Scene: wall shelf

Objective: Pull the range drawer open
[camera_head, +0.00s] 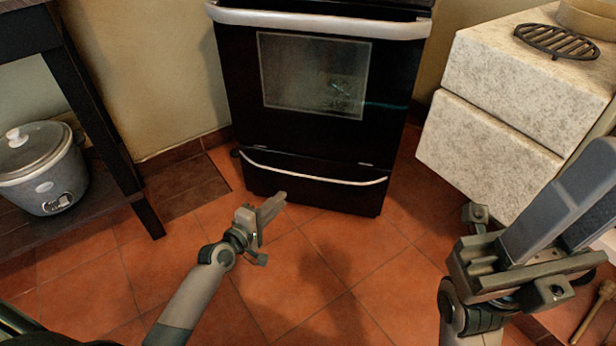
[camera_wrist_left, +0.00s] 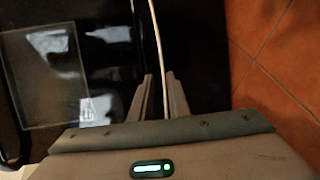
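The range (camera_head: 320,75) is black, with a silver oven handle on top and a glass window. Its bottom drawer (camera_head: 310,190) looks shut, with a thin curved silver handle (camera_head: 330,181) across its upper edge. My left gripper (camera_head: 279,203) is low in front of the drawer, near the left half of the handle. In the left wrist view, its two fingers (camera_wrist_left: 160,77) are apart, with the thin handle (camera_wrist_left: 157,40) running between them in the picture. Contact cannot be told. My right gripper (camera_head: 575,195) is raised at the right, away from the range; its finger gap is unclear.
A speckled white cabinet (camera_head: 485,145) stands to the right of the range, with a black trivet (camera_head: 557,41) on top. A dark table (camera_head: 95,115) at left has a slow cooker (camera_head: 42,168) on its lower shelf. The tiled floor (camera_head: 300,270) before the drawer is clear.

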